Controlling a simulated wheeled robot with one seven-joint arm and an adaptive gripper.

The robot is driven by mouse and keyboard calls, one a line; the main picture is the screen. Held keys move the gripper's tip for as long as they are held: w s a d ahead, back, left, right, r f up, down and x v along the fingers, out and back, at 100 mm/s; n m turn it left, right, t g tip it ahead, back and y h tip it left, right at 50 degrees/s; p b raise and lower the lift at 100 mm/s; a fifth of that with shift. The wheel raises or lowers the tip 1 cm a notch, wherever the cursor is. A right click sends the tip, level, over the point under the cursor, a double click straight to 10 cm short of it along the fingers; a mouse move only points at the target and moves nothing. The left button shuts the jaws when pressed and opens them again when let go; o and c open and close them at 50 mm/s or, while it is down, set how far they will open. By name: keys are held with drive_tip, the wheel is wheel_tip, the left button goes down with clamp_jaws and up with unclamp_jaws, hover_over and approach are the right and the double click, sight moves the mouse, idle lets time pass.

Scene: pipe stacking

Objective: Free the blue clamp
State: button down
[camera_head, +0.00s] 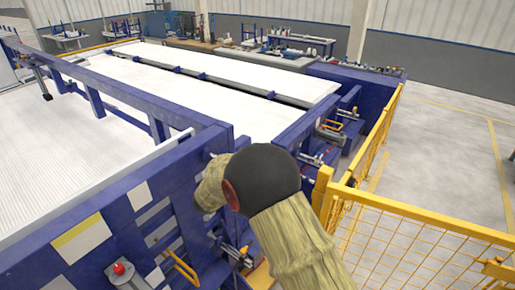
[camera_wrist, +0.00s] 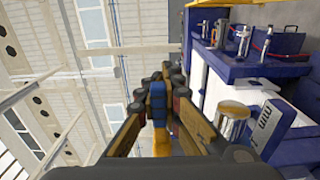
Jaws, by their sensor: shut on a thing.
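In the wrist view, my gripper (camera_wrist: 158,103) has its two brown fingers closing in from both sides on a narrow blue piece, the blue clamp (camera_wrist: 157,92). A yellow-orange part (camera_wrist: 160,135) runs below the blue piece, between the fingers. Much of the clamp is hidden by the fingers, and I cannot tell whether it still touches the machine. In the head view my arm covers the gripper and the clamp.
A blue machine frame (camera_head: 95,235) with white beds fills the left and middle. Yellow mesh fencing (camera_head: 400,240) stands at the right, close to my arm. In the wrist view, a blue fixture (camera_wrist: 270,70) with metal cylinders and a shiny cylinder (camera_wrist: 232,122) lies right of the gripper.

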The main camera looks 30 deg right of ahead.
drive_tip(key=shift+s+m+g, duration=0.1)
drive_tip(key=shift+m+g, duration=0.2)
drive_tip(key=c, duration=1.9)
unclamp_jaws()
drive_tip(key=shift+a, duration=0.1)
drive_tip(key=v, duration=1.2)
drive_tip(key=shift+f, duration=0.15)
